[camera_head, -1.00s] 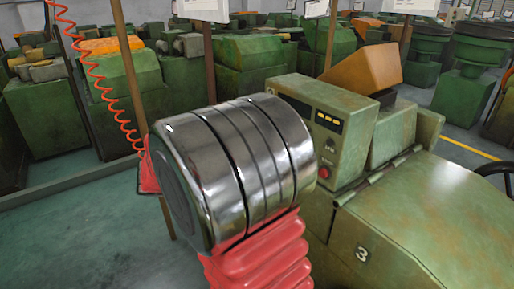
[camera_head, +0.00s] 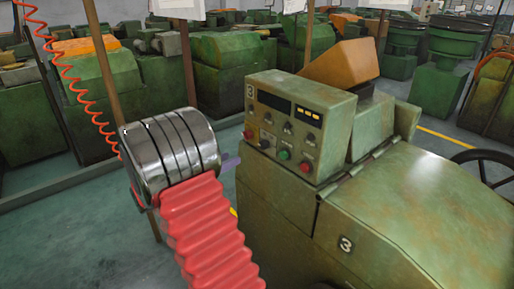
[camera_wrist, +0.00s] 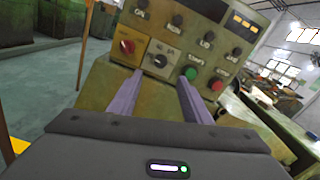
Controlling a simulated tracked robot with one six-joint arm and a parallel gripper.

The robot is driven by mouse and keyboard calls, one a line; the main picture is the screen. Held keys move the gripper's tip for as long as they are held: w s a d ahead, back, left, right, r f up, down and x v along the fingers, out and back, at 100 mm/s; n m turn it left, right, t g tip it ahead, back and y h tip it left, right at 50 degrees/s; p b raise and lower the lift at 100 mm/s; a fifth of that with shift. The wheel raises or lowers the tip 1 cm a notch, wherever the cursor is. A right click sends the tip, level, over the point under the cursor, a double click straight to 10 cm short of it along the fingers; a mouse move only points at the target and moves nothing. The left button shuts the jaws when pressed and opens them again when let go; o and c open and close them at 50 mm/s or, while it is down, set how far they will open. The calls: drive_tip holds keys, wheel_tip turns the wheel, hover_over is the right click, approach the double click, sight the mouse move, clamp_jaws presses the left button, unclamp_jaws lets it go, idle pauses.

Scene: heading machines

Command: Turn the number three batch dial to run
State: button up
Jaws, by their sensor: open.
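The green control box (camera_head: 325,115) of machine 3 carries a black rotary dial (camera_head: 265,144) low on its face. In the wrist view this black dial (camera_wrist: 160,61) sits on a pale plate, just beyond and between my fingertips. Its lettering is too small to read, so I cannot tell its setting or confirm it is the batch dial. My gripper (camera_wrist: 160,77) is open, its two purple fingers apart and empty, pointing at the panel. In the head view, a purple finger (camera_head: 231,162) shows left of the box; my silver wrist and red sleeve hide the rest.
A red knob (camera_wrist: 127,46) on a yellow plate is left of the black dial. A green button (camera_wrist: 190,73) and a red button (camera_wrist: 216,84) are right of it. Several small black knobs sit above. The machine's green cover (camera_head: 410,195) spreads right; floor is clear at left.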

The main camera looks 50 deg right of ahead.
sight(261, 145)
drive_tip(key=x, duration=1.4)
drive_tip(key=shift+a, duration=0.1)
drive_tip(key=shift+c, duration=0.5)
drive_tip(key=c, duration=0.9)
drive_tip(key=shift+a, duration=0.25)
drive_tip(key=shift+c, duration=0.2)
drive_tip(key=shift+d, duration=0.15)
